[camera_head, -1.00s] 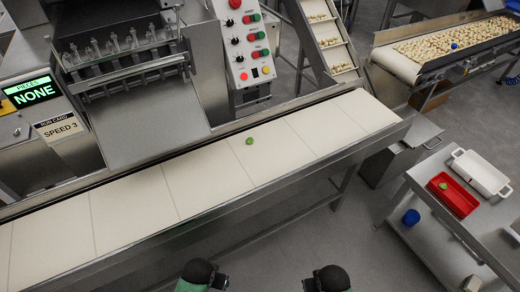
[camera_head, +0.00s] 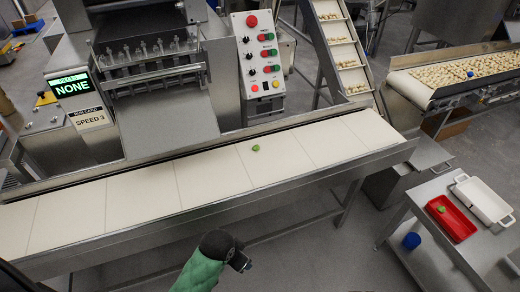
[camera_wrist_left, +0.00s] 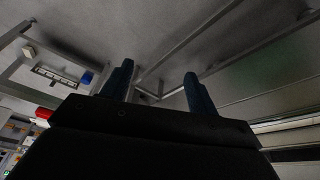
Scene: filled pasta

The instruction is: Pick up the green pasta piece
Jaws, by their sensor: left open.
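The small green pasta piece (camera_head: 256,148) lies on the cream conveyor belt (camera_head: 205,177), right of the belt's middle. Another small green item (camera_head: 441,209) sits in the red tray (camera_head: 462,226) on the side table at the right. My left gripper (camera_head: 243,265) is at the bottom of the head view, in front of the conveyor's near edge and well apart from the piece. The left wrist view shows its two dark fingers (camera_wrist_left: 157,73) spread with nothing between them. The green piece is not visible in that view. My right gripper is not in view.
The conveyor's metal near rail (camera_head: 270,191) lies between my left gripper and the belt. A white tray (camera_head: 483,199) stands beside the red one. A blue container (camera_head: 411,241) is on the lower shelf. The machine's display (camera_head: 70,87) reads NONE. The rest of the belt is clear.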

